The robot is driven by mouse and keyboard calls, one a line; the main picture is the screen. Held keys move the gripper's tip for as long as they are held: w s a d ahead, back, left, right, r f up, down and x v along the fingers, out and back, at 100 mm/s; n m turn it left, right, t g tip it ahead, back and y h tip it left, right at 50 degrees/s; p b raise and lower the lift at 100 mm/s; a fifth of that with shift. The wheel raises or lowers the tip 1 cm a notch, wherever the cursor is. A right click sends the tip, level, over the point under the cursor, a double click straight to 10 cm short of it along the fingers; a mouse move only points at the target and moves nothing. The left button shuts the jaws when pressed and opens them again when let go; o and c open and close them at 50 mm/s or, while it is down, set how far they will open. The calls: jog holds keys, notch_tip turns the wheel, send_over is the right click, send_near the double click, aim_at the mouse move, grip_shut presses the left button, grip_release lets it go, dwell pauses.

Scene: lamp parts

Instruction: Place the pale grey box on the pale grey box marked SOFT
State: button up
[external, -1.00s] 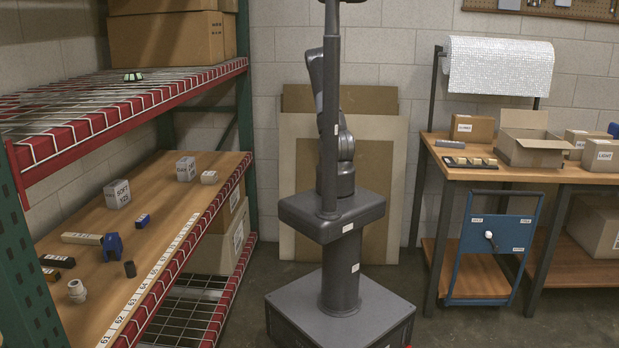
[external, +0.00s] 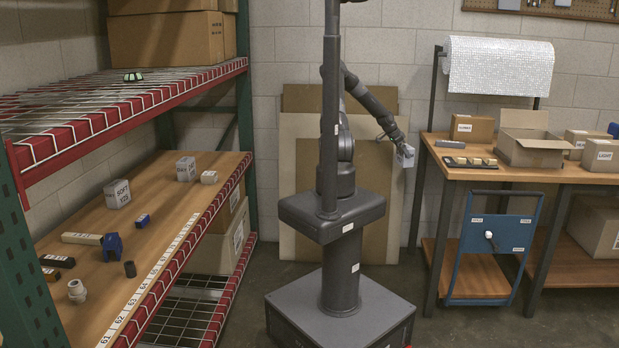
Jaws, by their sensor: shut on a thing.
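My gripper (external: 399,145) is out to the right of my column, shut on a small pale grey box (external: 406,157). The box carries a white label, too small to read, and hangs in the air left of the workbench. The pale grey box marked SOFT (external: 117,195) stands on the wooden shelf at the left, its top bare. My gripper is far from it, on the other side of my column.
On the wooden shelf (external: 165,235) stand another labelled grey box (external: 186,169), a small pale block (external: 209,177), a blue clamp-like part (external: 112,246) and several small parts. A wire shelf (external: 60,105) lies above. The workbench (external: 500,173) holds cartons.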

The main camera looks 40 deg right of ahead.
jog(key=s+d+r, duration=0.2)
jog(key=d+r, duration=0.1)
jog(key=r, duration=0.4)
jog(key=s+d+r+m, duration=0.1)
jog(key=s+d+r, duration=0.25)
jog(key=r, duration=0.45)
jog(key=s+d+r, duration=0.2)
jog(key=d+r, duration=0.2)
jog(key=r, duration=0.3)
jog(key=s+d+m+g, duration=0.1)
jog(key=s+d, duration=0.3)
jog(key=s, duration=0.5)
jog(key=s+d+f+m+y, duration=0.1)
jog(key=s+d, duration=0.2)
jog(key=s, duration=0.6)
jog(key=s+d+g, duration=0.1)
jog(key=s+d, duration=0.3)
jog(key=s, duration=0.5)
jog(key=shift+m, duration=0.3)
jog(key=shift+s+a+f, duration=0.1)
jog(key=shift+s+f, duration=0.1)
jog(key=shift+f, duration=1.45)
jog(key=shift+s+a+f, duration=0.1)
jog(key=shift+s+f, duration=0.1)
jog(key=shift+f, duration=1.5)
jog(key=shift+s+a+f, duration=0.1)
jog(key=shift+s+f, duration=0.1)
jog(key=shift+f, duration=1.45)
